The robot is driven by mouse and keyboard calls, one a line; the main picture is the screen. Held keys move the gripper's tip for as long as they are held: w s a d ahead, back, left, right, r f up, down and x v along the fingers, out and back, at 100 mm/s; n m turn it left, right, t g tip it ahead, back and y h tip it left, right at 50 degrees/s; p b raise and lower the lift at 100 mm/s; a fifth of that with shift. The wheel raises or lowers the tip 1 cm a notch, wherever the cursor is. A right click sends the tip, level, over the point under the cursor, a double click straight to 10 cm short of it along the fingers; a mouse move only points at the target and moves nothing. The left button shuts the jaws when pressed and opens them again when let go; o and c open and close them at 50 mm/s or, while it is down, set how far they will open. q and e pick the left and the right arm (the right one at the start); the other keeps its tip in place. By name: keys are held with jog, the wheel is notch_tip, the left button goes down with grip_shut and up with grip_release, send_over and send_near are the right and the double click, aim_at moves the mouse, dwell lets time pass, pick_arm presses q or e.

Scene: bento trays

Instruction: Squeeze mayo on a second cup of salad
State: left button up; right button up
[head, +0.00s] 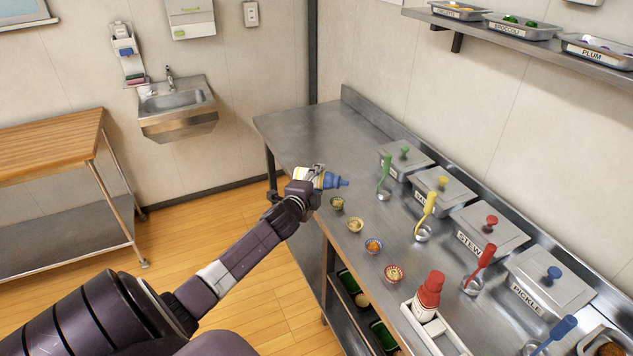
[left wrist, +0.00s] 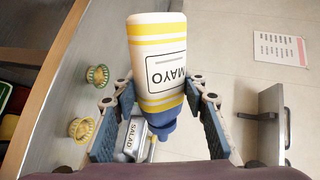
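My left gripper (head: 318,172) is shut on the mayo bottle (head: 308,174), a white and yellow squeeze bottle with a blue cap and nozzle. It holds the bottle over the counter's left edge, tipped on its side, nozzle pointing right. In the left wrist view the mayo bottle (left wrist: 160,62) sits between both fingers, its label showing. A small green-rimmed cup (head: 337,203) stands on the counter just below and right of the gripper; a yellow-rimmed cup (head: 355,224) is in front of it. Cup contents are too small to tell surely. My right gripper is not in view.
A red bottle (head: 430,292) stands in a white holder (head: 443,338). Lidded containers (head: 490,230) and ladles line the back. The counter's far left end (head: 310,130) is clear.

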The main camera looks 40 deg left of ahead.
aim_at(339, 186)
pick_arm(q)
jog(key=d+m+b, duration=0.1)
jog(key=w+d+m+y+b, duration=0.1)
jog(key=m, duration=0.1)
jog(key=d+m, duration=0.1)
jog(key=shift+w+d+f+m+y+b, duration=0.3)
jog(key=shift+w+f+b, duration=0.05)
jog(key=shift+w+b, duration=0.05)
jog(key=shift+w+d+r+m+y+p, duration=0.1)
jog(key=shift+d+r+m+y+p, duration=0.2)
jog(key=shift+m, duration=0.3)
jog(key=m, duration=0.1)
jog(key=d+m+y, duration=0.1)
jog(key=shift+w+d+f+m, duration=0.2)
jog(key=shift+w+d+m, duration=0.05)
jog(key=shift+w+m, duration=0.05)
jog(key=shift+w+d+f+m, duration=0.15)
jog(key=shift+d+m, duration=0.15)
jog(key=shift+m, duration=0.3)
notch_tip(339, 186, down, 3)
jog(key=shift+a+r+b, duration=0.1)
jog(key=shift+b, duration=1)
jog(key=shift+o, duration=0.4)
